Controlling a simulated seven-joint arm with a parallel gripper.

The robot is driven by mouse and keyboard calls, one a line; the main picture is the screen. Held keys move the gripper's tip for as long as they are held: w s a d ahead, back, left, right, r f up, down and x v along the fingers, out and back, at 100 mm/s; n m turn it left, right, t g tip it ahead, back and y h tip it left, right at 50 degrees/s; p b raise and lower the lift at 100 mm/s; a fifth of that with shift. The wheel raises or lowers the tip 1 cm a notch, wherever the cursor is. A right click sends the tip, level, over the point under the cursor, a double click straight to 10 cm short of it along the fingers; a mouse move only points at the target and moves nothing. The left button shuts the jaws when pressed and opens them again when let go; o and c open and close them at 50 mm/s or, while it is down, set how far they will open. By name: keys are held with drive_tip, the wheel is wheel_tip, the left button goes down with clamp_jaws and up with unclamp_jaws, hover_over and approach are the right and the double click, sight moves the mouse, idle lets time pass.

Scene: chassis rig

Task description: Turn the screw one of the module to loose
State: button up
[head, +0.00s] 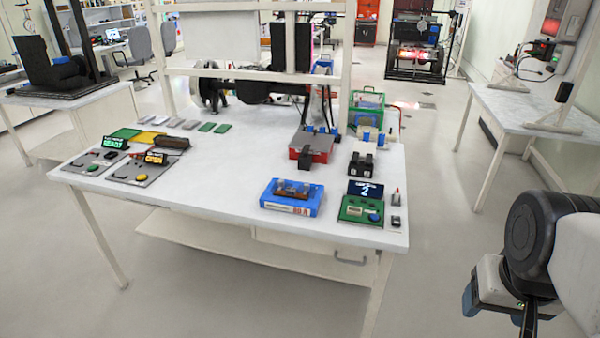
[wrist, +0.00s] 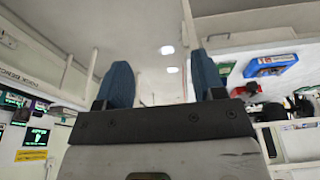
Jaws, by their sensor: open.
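My gripper (wrist: 163,84) shows in the wrist view with two blue fingers spread apart and nothing between them. In the head view my arm end is at the lower right, off the table's right side and apart from everything on it. The module named in the task cannot be told for sure. A blue case (head: 290,197) with a brown part on top lies at the table's front; a blue item also shows in the wrist view (wrist: 271,65). A green board (head: 362,208) with a display reading 2 sits to its right. No screw can be made out at this size.
The white table (head: 215,200) also holds a red box (head: 311,149), a black device (head: 362,162), and two grey panels with READY (head: 96,160) and OPEN (head: 141,171) displays at left. Several small plates lie at the back. A white frame stands behind. The table's middle is clear.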

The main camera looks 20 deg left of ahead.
drive_tip(key=shift+c, duration=1.1)
drive_tip(key=shift+w+a+r, duration=0.1)
drive_tip(key=shift+w+r, duration=0.1)
drive_tip(key=shift+w, duration=0.1)
drive_tip(key=shift+c, duration=0.3)
drive_tip(key=w+a+r+m, duration=0.1)
drive_tip(key=w+a+m, duration=0.2)
drive_tip(key=w+a, duration=0.55)
drive_tip(key=w+a+r+m+g, duration=0.1)
drive_tip(key=w+a+m, duration=0.25)
drive_tip(key=w, duration=0.95)
drive_tip(key=w+a+r+m, duration=0.1)
drive_tip(key=w+a+m, duration=0.2)
drive_tip(key=w+a, duration=0.55)
drive_tip(key=w+a+f+m, duration=0.2)
drive_tip(key=w+a+f, duration=0.3)
drive_tip(key=w+a, duration=0.2)
drive_tip(key=w+a+f+m+g, duration=0.1)
drive_tip(key=w+a+f+m, duration=0.2)
drive_tip(key=a, duration=0.9)
drive_tip(key=w+a+f+m, duration=0.3)
drive_tip(key=w+a+f, duration=0.5)
drive_tip(key=w+a, duration=0.2)
drive_tip(key=shift+w+a+f+g, duration=0.1)
drive_tip(key=shift+w+f+g, duration=0.1)
drive_tip(key=shift+w, duration=0.25)
drive_tip(key=shift+w+a+f+g, duration=0.1)
drive_tip(key=shift+w+f, duration=0.05)
drive_tip(key=shift+w, duration=0.25)
